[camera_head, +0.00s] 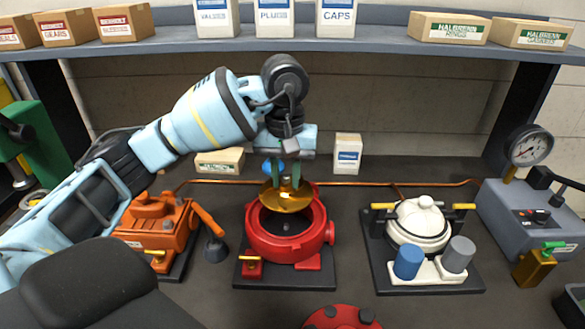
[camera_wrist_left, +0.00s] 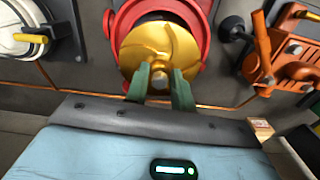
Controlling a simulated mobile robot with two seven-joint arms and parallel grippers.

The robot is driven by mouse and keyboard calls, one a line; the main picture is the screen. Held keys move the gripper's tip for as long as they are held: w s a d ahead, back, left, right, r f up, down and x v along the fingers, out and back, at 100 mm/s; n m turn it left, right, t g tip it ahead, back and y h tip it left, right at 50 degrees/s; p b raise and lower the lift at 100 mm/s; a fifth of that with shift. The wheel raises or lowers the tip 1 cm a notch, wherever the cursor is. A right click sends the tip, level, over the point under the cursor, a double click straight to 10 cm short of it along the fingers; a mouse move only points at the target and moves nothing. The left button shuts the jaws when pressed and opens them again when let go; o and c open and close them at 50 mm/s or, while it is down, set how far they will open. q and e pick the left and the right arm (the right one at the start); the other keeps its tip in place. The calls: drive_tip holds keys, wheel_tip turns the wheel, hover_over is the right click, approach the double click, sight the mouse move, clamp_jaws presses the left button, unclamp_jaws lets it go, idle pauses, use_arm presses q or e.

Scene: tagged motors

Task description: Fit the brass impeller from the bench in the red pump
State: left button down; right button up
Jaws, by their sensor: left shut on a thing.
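My left gripper (camera_head: 287,180) is shut on the hub of the brass impeller (camera_head: 288,200). The impeller is a round gold disc with curved vanes. It hangs over the back part of the open red pump (camera_head: 262,246), hiding part of its back rim, and the dark bowl shows in front of it. In the left wrist view, the green fingers (camera_wrist_left: 162,88) grip the hub of the impeller (camera_wrist_left: 158,50), with the red pump's ring (camera_wrist_left: 198,25) around and behind it. Whether the impeller touches the pump, I cannot tell. My right gripper is not in view.
An orange pump (camera_head: 155,222) stands left and a white pump (camera_head: 418,225) right. Blue and grey cylinders stand before the white pump. A red lid (camera_head: 338,319) lies at the front edge. A gauge unit (camera_head: 528,210) is far right. A copper pipe runs behind, under a shelf (camera_head: 380,42) with boxes.

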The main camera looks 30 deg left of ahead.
use_arm(q)
drive_tip(key=shift+s+r, duration=0.1)
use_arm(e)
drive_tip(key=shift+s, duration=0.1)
